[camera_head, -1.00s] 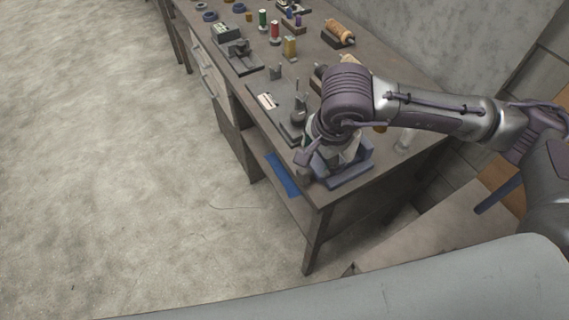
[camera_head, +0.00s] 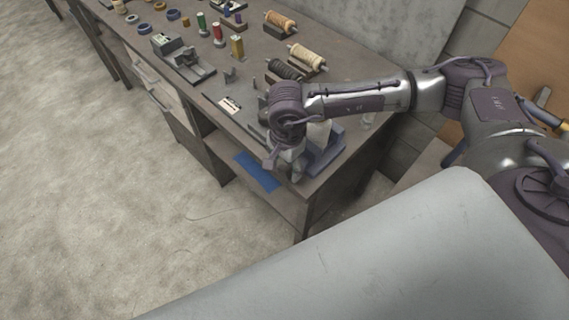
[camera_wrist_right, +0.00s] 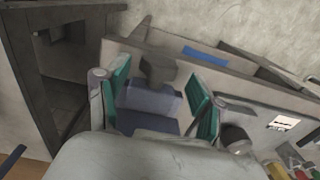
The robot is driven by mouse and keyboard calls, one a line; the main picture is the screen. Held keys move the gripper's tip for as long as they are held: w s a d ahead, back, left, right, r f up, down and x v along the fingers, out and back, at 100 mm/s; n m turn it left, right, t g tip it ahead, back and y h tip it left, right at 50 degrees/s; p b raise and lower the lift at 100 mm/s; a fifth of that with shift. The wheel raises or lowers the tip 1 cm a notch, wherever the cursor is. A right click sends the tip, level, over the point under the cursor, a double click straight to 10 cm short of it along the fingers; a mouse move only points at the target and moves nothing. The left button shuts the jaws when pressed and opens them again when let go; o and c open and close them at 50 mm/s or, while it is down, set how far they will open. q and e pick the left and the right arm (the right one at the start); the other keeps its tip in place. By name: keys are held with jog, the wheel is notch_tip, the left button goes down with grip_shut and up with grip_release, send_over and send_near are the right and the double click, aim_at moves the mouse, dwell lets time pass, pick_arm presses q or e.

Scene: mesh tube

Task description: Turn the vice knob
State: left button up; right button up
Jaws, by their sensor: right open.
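The blue-grey vice (camera_head: 328,153) stands at the near right corner of the workbench, partly hidden behind my right gripper (camera_head: 288,165). In the right wrist view, the vice body (camera_wrist_right: 150,98) sits between the two teal finger pads of my right gripper (camera_wrist_right: 162,88). The fingers are spread wide. A dark grey-brown blocky part (camera_wrist_right: 158,69), seemingly the vice knob, sticks out beyond the body, between and slightly past the fingertips. I cannot tell if any finger touches it. My left gripper is not in view.
The workbench (camera_head: 345,68) carries several thread spools (camera_head: 238,46), rolls and a small machine (camera_head: 170,45) toward the back left. A blue sheet (camera_head: 257,171) lies on the lower shelf. The floor at left is open.

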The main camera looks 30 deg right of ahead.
aim_at(290, 172)
jog(key=shift+f, duration=0.8)
jog(key=shift+d+f, duration=0.1)
jog(key=shift+f, duration=0.1)
jog(key=c, duration=1.1)
jog(key=shift+f+t+b, duration=0.2)
jog(key=shift+t+b, duration=0.1)
jog(key=shift+b, duration=0.3)
jog(key=shift+c, duration=0.2)
jog(key=t+b, duration=0.1)
jog(key=b, duration=0.4)
jog(key=t+y+b, duration=0.1)
jog(key=t+b, duration=0.1)
jog(key=b, duration=0.4)
jog(key=t+y+b, duration=0.1)
jog(key=t+b, duration=0.1)
jog(key=b, duration=0.3)
jog(key=shift+s+d+f, duration=0.1)
jog(key=shift+s+f, duration=0.15)
jog(key=shift+s, duration=0.15)
jog(key=shift+r+t+y+b, duration=0.3)
jog(key=shift+t+b, duration=0.3)
jog(key=shift+b, duration=0.25)
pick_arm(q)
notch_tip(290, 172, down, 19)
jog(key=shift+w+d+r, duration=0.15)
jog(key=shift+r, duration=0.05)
